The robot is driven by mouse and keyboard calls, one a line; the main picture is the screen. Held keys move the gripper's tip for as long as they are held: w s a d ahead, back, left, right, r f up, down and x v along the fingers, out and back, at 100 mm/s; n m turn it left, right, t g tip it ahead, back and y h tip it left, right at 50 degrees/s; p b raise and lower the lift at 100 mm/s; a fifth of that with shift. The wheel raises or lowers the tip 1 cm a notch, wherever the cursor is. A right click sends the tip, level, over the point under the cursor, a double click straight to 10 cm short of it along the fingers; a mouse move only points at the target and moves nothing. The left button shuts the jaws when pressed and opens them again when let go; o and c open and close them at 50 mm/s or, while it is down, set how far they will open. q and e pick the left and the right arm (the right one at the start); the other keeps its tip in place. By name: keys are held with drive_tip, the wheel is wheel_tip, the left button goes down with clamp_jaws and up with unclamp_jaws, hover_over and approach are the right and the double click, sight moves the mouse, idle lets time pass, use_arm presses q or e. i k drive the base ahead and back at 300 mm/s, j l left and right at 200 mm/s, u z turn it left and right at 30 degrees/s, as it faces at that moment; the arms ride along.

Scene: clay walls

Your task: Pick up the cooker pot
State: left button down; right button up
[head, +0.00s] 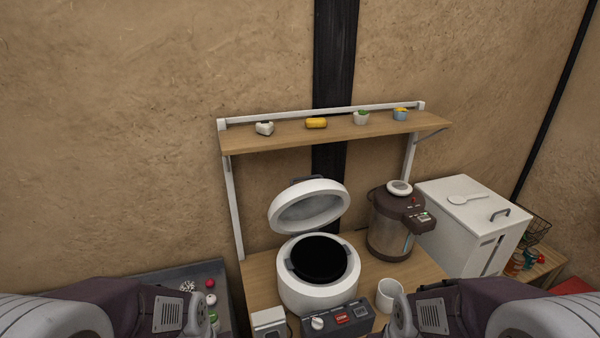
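The cooker (315,294) is a round white rice cooker on a wooden counter, with its white lid (309,207) raised and a dark control panel (338,319) at its front. The cooker pot (320,258) is the black round bowl seated inside the cooker; its inside is dark and I cannot make out any contents. Parts of my two arms show at the lower left and lower right corners. Neither gripper's fingertips are in the picture.
A brown and steel water dispenser (390,226) stands right of the cooker. A white mug (390,295) is before it. A white bin (472,225) with a scoop stands further right. A wooden shelf (280,137) with small items hangs above. A dark tray (160,280) is at left.

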sight(318, 260)
drive_tip(key=i+l+u, duration=0.15)
drive_tip(key=l, duration=0.15)
drive_tip(key=l+u, duration=0.15)
drive_tip(key=i+l+u, duration=0.1)
drive_tip(key=l, duration=0.35)
drive_tip(key=i+l+u, duration=0.2)
drive_tip(key=k+j, duration=0.1)
drive_tip(key=j, duration=0.5)
drive_tip(key=k+j+u, duration=0.15)
drive_tip(key=j, duration=1.1)
drive_tip(key=k+u, duration=0.05)
